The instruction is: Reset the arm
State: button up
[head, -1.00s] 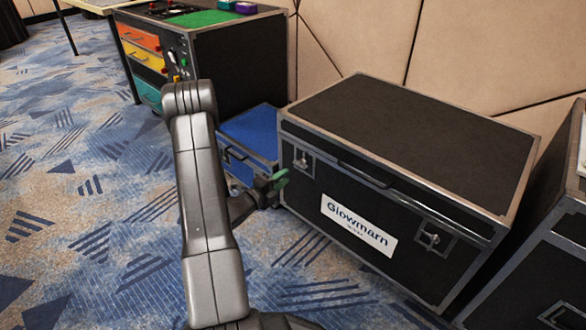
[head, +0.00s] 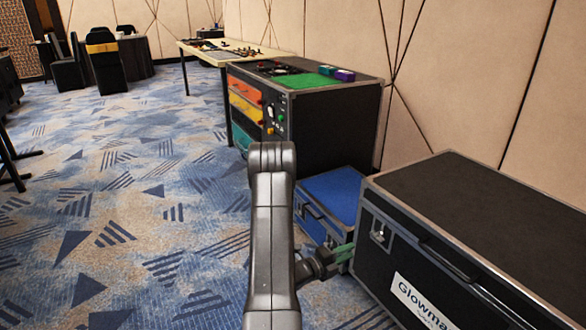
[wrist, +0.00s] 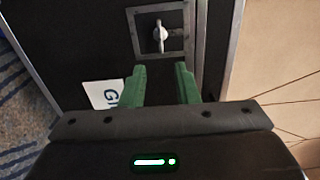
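My arm (head: 270,230) rises in the middle of the head view and bends back down behind itself. My gripper (head: 350,250) with green fingers points right, close to the front left corner of the black Glowmarn case (head: 400,270). In the wrist view the two green fingers of my gripper (wrist: 160,80) stand apart with nothing between them. Beyond them are the black case front (wrist: 75,45), a metal latch (wrist: 160,37) and part of a white label (wrist: 103,93). I cannot tell whether the fingers touch the case.
A blue case (head: 335,197) stands on the floor beside the black case. Behind it is a black cabinet (head: 330,130) with coloured drawers. A long table (head: 262,48) and chairs (head: 105,65) are farther back. The carpet (head: 130,210) on the left is clear.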

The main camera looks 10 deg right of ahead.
aim_at(376, 238)
jog(key=b+x, duration=0.2)
jog(key=x, duration=1)
jog(key=shift+r+b, duration=0.1)
jog(key=shift+b, duration=0.3)
jog(key=p+v, duration=0.4)
jog(key=v, duration=1)
jog(key=shift+n, duration=0.8)
jog(key=b+x, duration=0.4)
jog(key=x, duration=1)
jog(key=n, duration=0.6)
jog(key=shift+w+r, duration=0.1)
jog(key=shift+r, duration=0.1)
